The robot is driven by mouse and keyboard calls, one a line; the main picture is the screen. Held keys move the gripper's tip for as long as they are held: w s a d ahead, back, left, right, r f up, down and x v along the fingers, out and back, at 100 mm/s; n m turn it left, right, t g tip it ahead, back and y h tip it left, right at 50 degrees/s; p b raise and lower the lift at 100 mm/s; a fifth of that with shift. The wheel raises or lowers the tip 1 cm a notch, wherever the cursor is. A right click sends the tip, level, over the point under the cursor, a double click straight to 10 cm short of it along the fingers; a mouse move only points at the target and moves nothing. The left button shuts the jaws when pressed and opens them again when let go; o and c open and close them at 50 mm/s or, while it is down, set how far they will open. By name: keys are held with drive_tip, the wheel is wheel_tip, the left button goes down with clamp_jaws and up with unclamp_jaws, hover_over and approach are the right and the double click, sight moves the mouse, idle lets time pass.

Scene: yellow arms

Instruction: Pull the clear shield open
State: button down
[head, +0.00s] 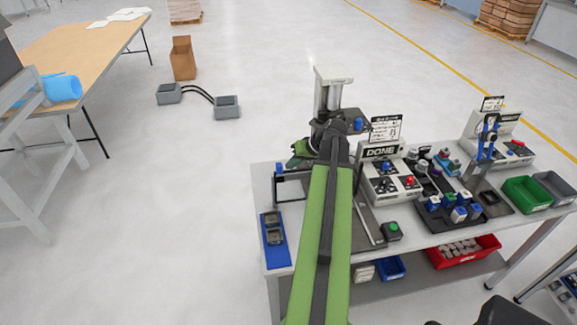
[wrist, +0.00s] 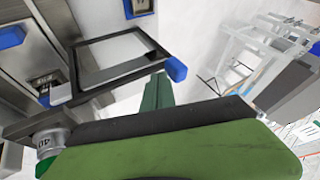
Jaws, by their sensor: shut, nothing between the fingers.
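The clear shield (wrist: 112,52) is a see-through panel in a black frame, tilted in the wrist view. A blue knob (wrist: 175,69) sits at its right corner. In the head view a dark frame (head: 292,178) with a blue end (head: 279,168) shows at the bench's left, partly behind my arm. My gripper (wrist: 158,82) is shut and empty. Its dark green fingertips are close to the blue knob, just left of it in the picture; I cannot tell if they touch. In the head view my gripper (head: 297,160) is just above the frame.
A grey press-like station (head: 333,88) stands behind my gripper. A blue tray (head: 273,240) with grey parts lies at the bench's left. The DONE box (head: 381,152) and a green button (head: 393,229) are on the right.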

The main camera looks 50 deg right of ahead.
drive_tip(key=s+d+r+p, duration=0.3)
drive_tip(key=s+r+p, duration=0.5)
drive_tip(key=shift+s+d, duration=0.15)
drive_tip(key=shift+d, duration=0.25)
